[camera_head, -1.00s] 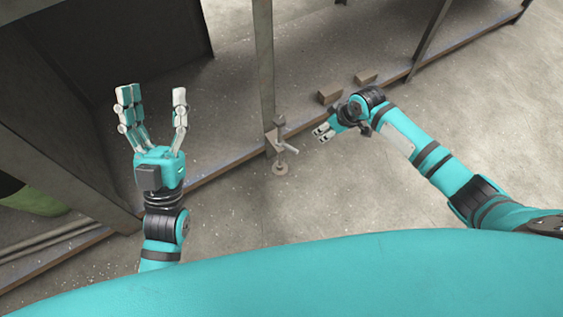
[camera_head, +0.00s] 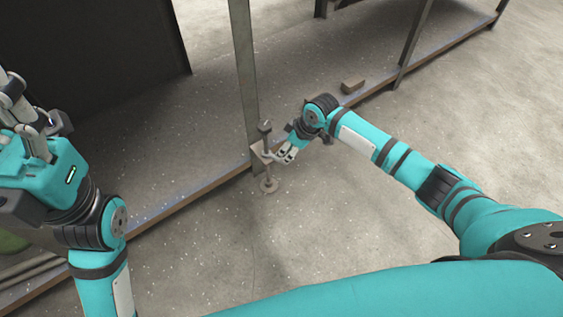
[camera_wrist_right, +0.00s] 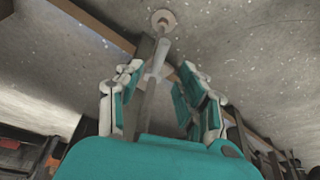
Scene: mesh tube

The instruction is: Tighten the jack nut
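The jack (camera_head: 269,184) stands at the foot of the upright post, with its round foot on the floor and its screw rising past a small bracket. The nut with its handle (camera_head: 273,156) is on the screw, partly hidden by my right gripper (camera_head: 284,152). In the right wrist view, my right gripper (camera_wrist_right: 156,88) is open, its fingers apart on either side of the grey nut handle (camera_wrist_right: 154,68). I cannot tell whether a finger touches it. The jack's foot shows beyond the fingertips. My left gripper (camera_head: 22,104) is at the left edge, open and empty, partly cut off.
The metal post (camera_head: 243,75) rises behind the jack from the long bottom rail (camera_head: 190,205). A small block (camera_head: 353,85) lies near the rail at right. A dark panel (camera_head: 100,50) stands at upper left. The floor in front of the jack is clear.

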